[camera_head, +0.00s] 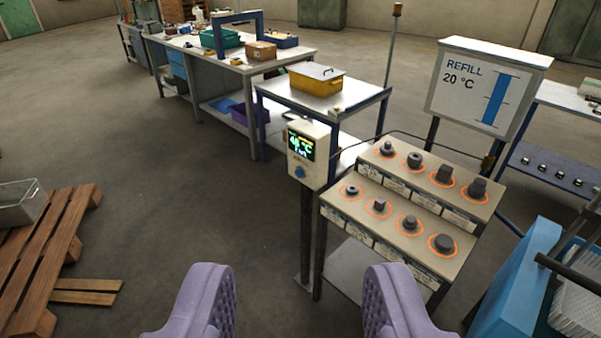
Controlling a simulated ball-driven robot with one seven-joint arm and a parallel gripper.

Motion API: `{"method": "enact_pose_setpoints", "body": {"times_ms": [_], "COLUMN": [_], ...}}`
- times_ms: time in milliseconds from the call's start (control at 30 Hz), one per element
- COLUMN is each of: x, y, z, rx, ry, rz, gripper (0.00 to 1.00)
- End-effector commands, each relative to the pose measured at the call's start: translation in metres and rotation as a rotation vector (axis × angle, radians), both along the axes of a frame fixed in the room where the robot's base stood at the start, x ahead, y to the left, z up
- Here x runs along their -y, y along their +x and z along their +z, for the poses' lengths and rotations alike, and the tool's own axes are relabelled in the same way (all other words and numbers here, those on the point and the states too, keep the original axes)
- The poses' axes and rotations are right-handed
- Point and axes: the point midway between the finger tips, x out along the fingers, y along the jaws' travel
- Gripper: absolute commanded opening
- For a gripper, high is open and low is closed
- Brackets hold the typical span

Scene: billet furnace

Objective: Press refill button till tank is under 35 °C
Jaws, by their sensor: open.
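My gripper (299,300) is open and empty, its two purple padded fingers apart at the bottom of the view. A pedestal box with a lit display (306,158) stands ahead, slightly right of centre. The display shows a temperature that looks like the forties in °C, but the digits are too small to be sure. A round blue button (299,172) is on its front below the display. My fingers are well short of it, and nothing touches it. A white sign (483,92) reads "REFILL 20 °C" beside a blue level bar. The tank water itself is not seen.
A stepped stand (430,190) with several dark metal parts in orange rings is right of the pedestal. A blue bin (515,285) is at lower right, a wooden pallet (50,250) at left. A yellow box (316,79) sits on a table behind.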

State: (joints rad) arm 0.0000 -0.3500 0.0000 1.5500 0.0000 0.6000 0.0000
Motion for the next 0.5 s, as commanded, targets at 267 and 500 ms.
{"method": "enact_pose_setpoints", "body": {"times_ms": [267,500], "x": [0.0000,0.0000], "y": [0.0000,0.0000], "z": [0.0000,0.0000], "rx": [0.000,0.000], "ry": [0.000,0.000], "rz": [0.000,0.000], "gripper": [0.43,0.06]}}
